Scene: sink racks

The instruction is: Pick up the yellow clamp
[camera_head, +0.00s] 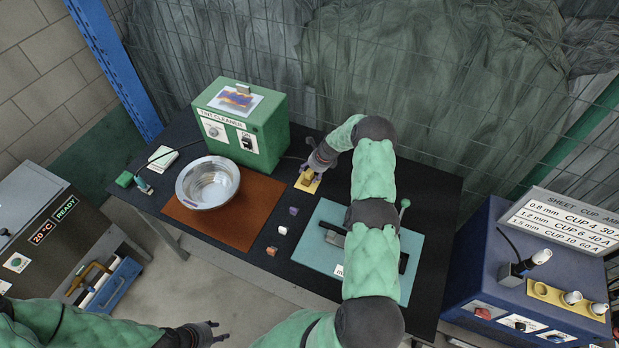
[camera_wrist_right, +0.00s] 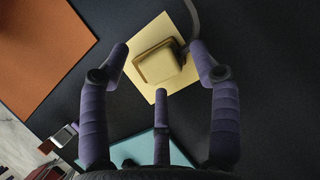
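A yellow block with a raised rim (camera_wrist_right: 158,63), seemingly the clamp, lies on a pale yellow square pad (camera_wrist_right: 150,96) in the right wrist view. A grey cable runs to its upper right. In the head view the pad (camera_head: 308,186) is partly covered by my right gripper (camera_head: 313,171). In the wrist view my right gripper (camera_wrist_right: 158,60) has its purple fingers spread around the block, with gaps on both sides. It is open and empty. My left gripper (camera_head: 216,332) is low in the head view, away from the table, fingers apart and empty.
A metal bowl (camera_head: 208,183) sits on an orange mat (camera_head: 248,215) left of the pad. The green cleaner box (camera_head: 266,127) stands behind. Small blocks (camera_head: 283,230) lie in front. A teal board (camera_head: 316,252) lies under my right arm.

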